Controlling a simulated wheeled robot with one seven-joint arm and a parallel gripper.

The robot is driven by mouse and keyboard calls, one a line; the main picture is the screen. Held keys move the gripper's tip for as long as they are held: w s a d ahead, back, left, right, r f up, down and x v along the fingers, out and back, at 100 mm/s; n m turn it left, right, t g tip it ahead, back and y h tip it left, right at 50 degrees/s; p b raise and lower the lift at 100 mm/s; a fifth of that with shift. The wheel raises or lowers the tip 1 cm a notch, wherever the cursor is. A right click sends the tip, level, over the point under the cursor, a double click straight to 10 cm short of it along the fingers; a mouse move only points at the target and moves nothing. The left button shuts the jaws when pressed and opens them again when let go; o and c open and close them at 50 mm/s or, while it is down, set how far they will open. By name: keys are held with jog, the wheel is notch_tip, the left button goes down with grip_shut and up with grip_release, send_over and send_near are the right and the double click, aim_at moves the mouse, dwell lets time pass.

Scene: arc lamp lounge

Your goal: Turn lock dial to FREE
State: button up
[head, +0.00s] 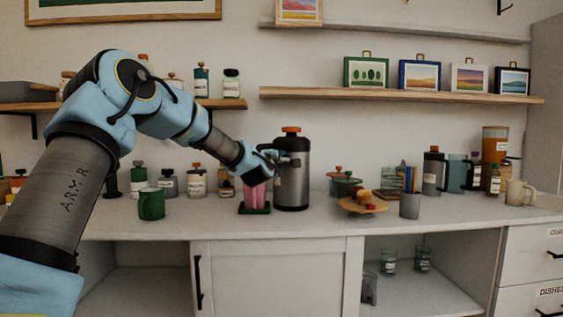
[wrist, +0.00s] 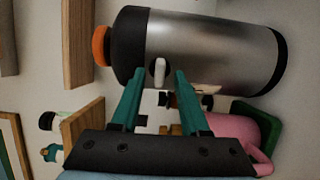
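In the wrist view, which is turned sideways, the teal fingers of my gripper (wrist: 158,74) are open. The dial lies between their tips with a gap on each side. I cannot read any FREE mark.
A pink cup (head: 255,194) on a green tray (head: 254,210) stands close below my gripper. A green mug (head: 151,204) and several jars are to the left. A cake stand (head: 361,205) and a grey cup (head: 410,206) are to the right. A wooden shelf (head: 400,94) runs above.

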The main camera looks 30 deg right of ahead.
jog(key=shift+s+a, duration=0.1)
jog(key=b+v, duration=0.1)
jog(key=v, duration=0.9)
jog(key=shift+s+a, duration=0.2)
